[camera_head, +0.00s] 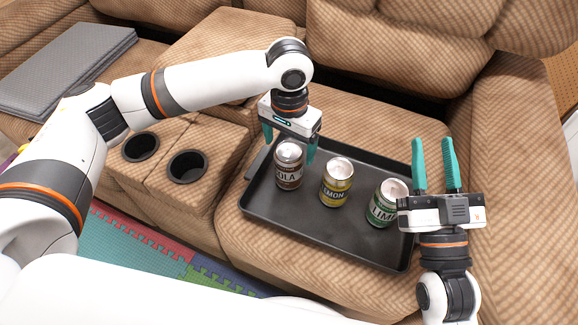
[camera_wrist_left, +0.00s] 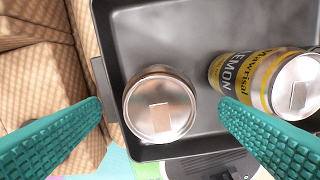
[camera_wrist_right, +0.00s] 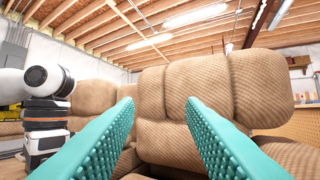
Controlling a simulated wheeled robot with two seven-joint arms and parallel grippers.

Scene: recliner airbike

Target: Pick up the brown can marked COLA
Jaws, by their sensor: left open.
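The brown can marked COLA (camera_head: 288,172) stands upright at the left end of the dark tray (camera_head: 330,238). In the left wrist view its silver top (camera_wrist_left: 160,106) lies between my left fingers. My left gripper (camera_head: 289,148) is open right above and around the can's top, with one teal finger on each side. In the left wrist view (camera_wrist_left: 160,106) I cannot see contact on either side. My right gripper (camera_head: 434,165) is open and empty, fingers pointing up, beside the tray's right end.
A yellow LEMON can (camera_head: 336,184) stands just right of the COLA can, and a green LIME can (camera_head: 384,206) stands further right. The tray rests on the brown sofa seat (camera_head: 245,222). Two cup holders (camera_head: 187,167) lie to the left.

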